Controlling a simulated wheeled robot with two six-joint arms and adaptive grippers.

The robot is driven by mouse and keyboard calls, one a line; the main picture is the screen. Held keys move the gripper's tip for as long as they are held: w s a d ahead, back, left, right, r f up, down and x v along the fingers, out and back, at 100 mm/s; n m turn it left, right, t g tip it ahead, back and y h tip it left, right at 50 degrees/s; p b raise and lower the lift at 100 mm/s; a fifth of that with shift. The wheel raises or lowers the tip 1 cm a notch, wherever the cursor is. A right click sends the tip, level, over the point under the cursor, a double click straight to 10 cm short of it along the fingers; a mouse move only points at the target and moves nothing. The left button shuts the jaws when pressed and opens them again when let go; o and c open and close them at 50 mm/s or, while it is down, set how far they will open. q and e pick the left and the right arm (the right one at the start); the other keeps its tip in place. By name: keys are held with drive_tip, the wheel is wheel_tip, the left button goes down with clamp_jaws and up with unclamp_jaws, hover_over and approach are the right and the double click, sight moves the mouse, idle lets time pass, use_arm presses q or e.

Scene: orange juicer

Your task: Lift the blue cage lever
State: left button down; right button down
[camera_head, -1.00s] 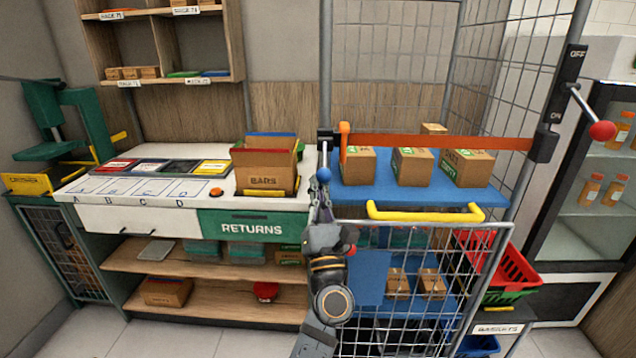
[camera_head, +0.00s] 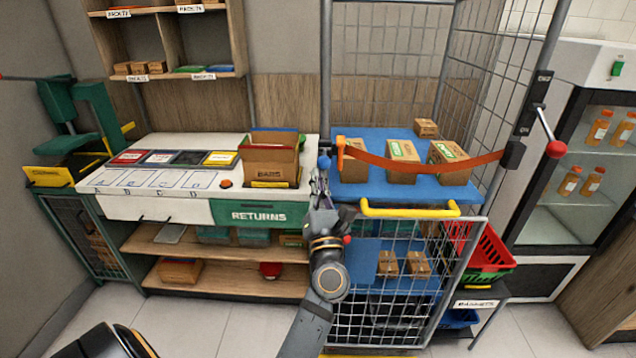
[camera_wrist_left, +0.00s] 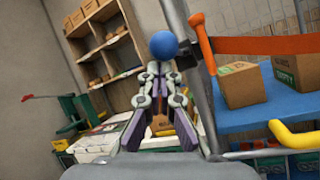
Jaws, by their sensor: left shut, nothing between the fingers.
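The blue ball knob of the cage lever (camera_head: 324,162) is at the cage's left front post, beside the orange strap's left end. It also shows in the wrist view (camera_wrist_left: 163,44), just beyond my fingertips. My left gripper (camera_head: 320,184) is shut and empty, directly below the knob. In the wrist view its fingers (camera_wrist_left: 160,70) come together under the ball; they look close to or touching it, and I cannot tell which. The lever's shaft is mostly hidden behind the ball and fingers. My right gripper is not in view.
The orange strap (camera_head: 420,159) crosses the cage front before several cartons on a blue shelf (camera_head: 380,190). A yellow handle (camera_head: 410,211) tops the wire door. The returns counter (camera_head: 195,205) stands left; a red-ball lever (camera_head: 556,149) is right.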

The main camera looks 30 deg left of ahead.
use_arm(q)
wheel_tip(320, 180, up, 8)
drive_tip(key=p, duration=0.5)
drive_tip(key=shift+r, duration=0.25)
drive_tip(key=shift+a, duration=0.2)
drive_tip(key=shift+w+f, duration=0.3)
drive_tip(key=shift+w, duration=0.05)
drive_tip(key=shift+a, duration=0.1)
wheel_tip(320, 180, up, 10)
drive_tip(key=shift+r, duration=0.2)
drive_tip(key=shift+s, duration=0.1)
idle(0.4)
